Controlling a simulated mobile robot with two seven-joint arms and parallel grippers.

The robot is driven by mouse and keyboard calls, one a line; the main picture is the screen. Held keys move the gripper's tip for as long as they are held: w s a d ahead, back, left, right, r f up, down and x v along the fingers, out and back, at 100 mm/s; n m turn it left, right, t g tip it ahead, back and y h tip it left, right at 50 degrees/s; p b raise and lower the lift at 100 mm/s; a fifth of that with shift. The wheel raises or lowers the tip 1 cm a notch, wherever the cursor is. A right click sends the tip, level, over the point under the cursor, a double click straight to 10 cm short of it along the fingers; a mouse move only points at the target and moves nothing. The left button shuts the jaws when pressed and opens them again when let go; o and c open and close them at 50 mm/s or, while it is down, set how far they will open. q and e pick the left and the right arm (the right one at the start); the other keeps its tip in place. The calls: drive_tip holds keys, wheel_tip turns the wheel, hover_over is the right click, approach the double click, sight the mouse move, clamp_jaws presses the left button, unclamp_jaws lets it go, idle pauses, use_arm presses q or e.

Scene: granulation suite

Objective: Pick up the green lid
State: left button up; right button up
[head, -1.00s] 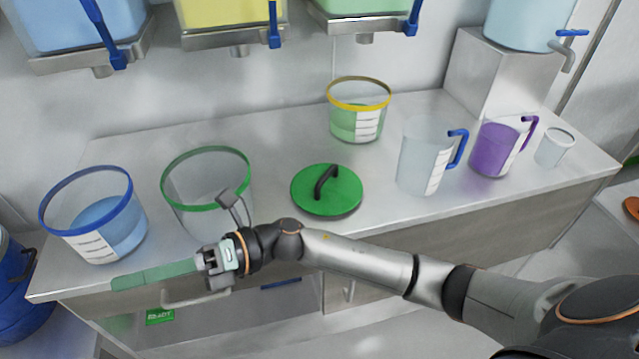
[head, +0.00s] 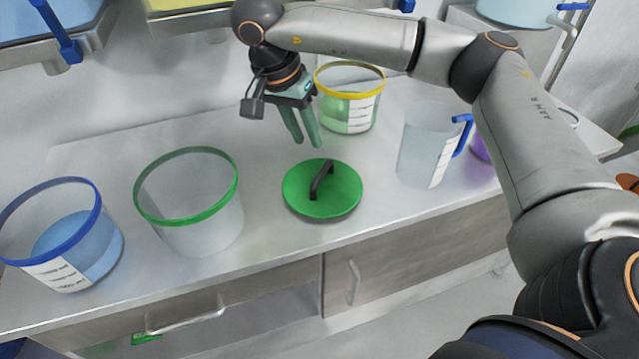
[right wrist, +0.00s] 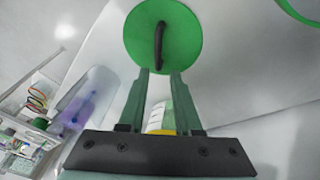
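The green lid (head: 335,203) lies flat on the metal bench, a round disc with a dark arched handle (head: 321,180) across its middle. It also shows in the right wrist view (right wrist: 183,30), just beyond my fingertips. My right gripper (head: 307,142) is above the bench, behind and slightly left of the lid, fingers pointing down. Its two green fingers (right wrist: 160,72) are apart with nothing between them, and the handle lines up with the gap. The gripper does not appear to touch the lid. My left gripper is not in view.
An empty green-rimmed bucket (head: 200,222) stands left of the lid. A blue-rimmed bucket (head: 75,262) with blue liquid is farther left. A yellow-rimmed bucket (head: 358,112) stands behind the lid, close to my gripper. A clear jug (head: 420,150) stands right.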

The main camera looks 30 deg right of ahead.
sight(321, 171)
drive_tip(key=x, duration=1.1)
drive_tip(key=shift+s+d+f+b, duration=0.2)
drive_tip(key=shift+f+b, duration=0.1)
drive_tip(key=shift+f, duration=0.1)
drive_tip(key=shift+c, duration=0.4)
drive_tip(key=shift+a, duration=0.1)
clamp_jaws()
